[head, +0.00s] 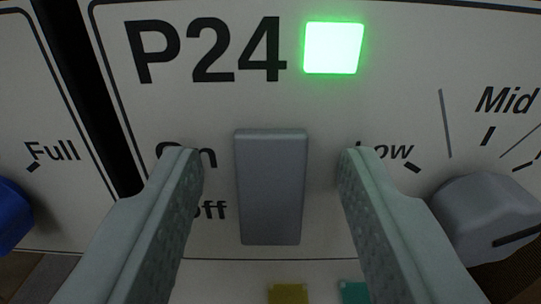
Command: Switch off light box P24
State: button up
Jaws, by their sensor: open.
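The white panel of light box P24 (215,105) fills most of the view, with "P24" in large black letters. A square green lamp (334,48) beside the label is lit. Below it is a grey rectangular rocker switch (270,190), with "On" printed to the left of its upper part and "Off" to the left of its lower part. I cannot tell clearly which half is pressed in. My gripper (270,165) is open, one finger on each side of the switch with a gap to it. The fingers partly cover "On", "Off" and "Low".
A grey knob (487,215) with "Low" and "Mid" marks is at the right. A second panel (40,110) with a blue knob (12,215) and "Full" mark stands left, across a dark gap. Yellow (288,293) and teal (354,292) pieces show below.

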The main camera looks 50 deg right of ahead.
jog(key=shift+c, duration=0.4)
jog(key=c, duration=0.9)
jog(key=shift+s+a+f+t+h, duration=0.1)
jog(key=shift+f+t+h, duration=0.15)
jog(key=shift+t+h, duration=0.4)
jog(key=shift+f+t+h, duration=0.25)
jog(key=shift+t+h, duration=0.2)
jog(key=shift+h, duration=0.3)
jog(key=o, duration=1)
jog(key=v, duration=1.7)
jog(key=shift+s+a+f, duration=0.1)
jog(key=shift+f, duration=0.15)
